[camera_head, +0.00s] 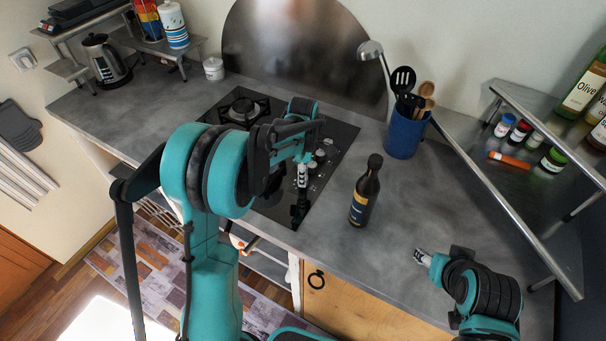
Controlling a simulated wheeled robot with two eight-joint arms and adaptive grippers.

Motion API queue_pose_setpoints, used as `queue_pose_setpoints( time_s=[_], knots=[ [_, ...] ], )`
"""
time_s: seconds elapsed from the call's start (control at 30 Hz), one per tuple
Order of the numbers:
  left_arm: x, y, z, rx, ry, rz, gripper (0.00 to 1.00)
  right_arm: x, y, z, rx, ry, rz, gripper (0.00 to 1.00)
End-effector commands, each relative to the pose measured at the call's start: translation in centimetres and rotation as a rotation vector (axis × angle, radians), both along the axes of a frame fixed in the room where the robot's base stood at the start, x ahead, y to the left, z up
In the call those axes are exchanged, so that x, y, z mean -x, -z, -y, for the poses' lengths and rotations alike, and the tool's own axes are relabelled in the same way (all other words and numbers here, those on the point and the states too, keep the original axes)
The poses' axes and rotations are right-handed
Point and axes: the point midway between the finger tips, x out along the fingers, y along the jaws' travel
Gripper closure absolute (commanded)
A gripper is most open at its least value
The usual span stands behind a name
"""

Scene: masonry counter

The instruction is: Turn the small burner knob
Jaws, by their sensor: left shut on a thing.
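The black cooktop (338,140) is set into the grey counter, with a row of small silver knobs (319,156) near its right side, partly behind my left arm. My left gripper (299,211) points down at the cooktop's front right part, in line with the knobs. Its dark fingers are shut on a knob, which they hide; which knob it is cannot be told. My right gripper (421,257) hangs over the counter's front right, away from the cooktop. It looks empty, but its finger gap is too small to judge.
A dark bottle (365,192) stands just right of the cooktop. A blue utensil holder (404,135) is behind it. A metal shelf (540,135) with jars and bottles stands at right. A kettle (105,60) is at far left. Counter between bottle and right gripper is clear.

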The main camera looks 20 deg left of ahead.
Motion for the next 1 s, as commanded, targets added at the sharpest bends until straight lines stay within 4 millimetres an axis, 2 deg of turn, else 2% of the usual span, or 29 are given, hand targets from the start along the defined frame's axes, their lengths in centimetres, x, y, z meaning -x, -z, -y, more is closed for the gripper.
queue_pose_setpoints(
  time_s=[0.57, 0.6, 0.63, 0.67, 1.0],
  knots=[
    [0.00, 0.01, 0.01, 0.000, -0.028, 0.000, 1.00, 0.00, 0.00, 0.00, 0.000, 0.000, 0.000, 0.49],
    [-0.01, 0.00, 0.01, 0.000, -0.028, 0.000, 0.60, 0.00, 0.00, 0.00, 0.000, 0.000, 0.000, 0.49],
    [0.00, 0.00, 0.01, 0.000, -0.028, 0.000, 0.52, 0.00, 0.00, 0.00, 0.000, 0.000, 0.000, 0.49],
    [0.00, 0.00, 0.01, 0.000, -0.028, 0.000, 0.49, 0.00, 0.00, 0.00, 0.000, 0.000, 0.000, 0.49],
    [-0.01, -0.32, 0.01, 0.000, -0.028, 0.000, 0.49, 0.00, 0.00, 0.00, 0.000, 0.000, 0.000, 0.49]
  ],
)
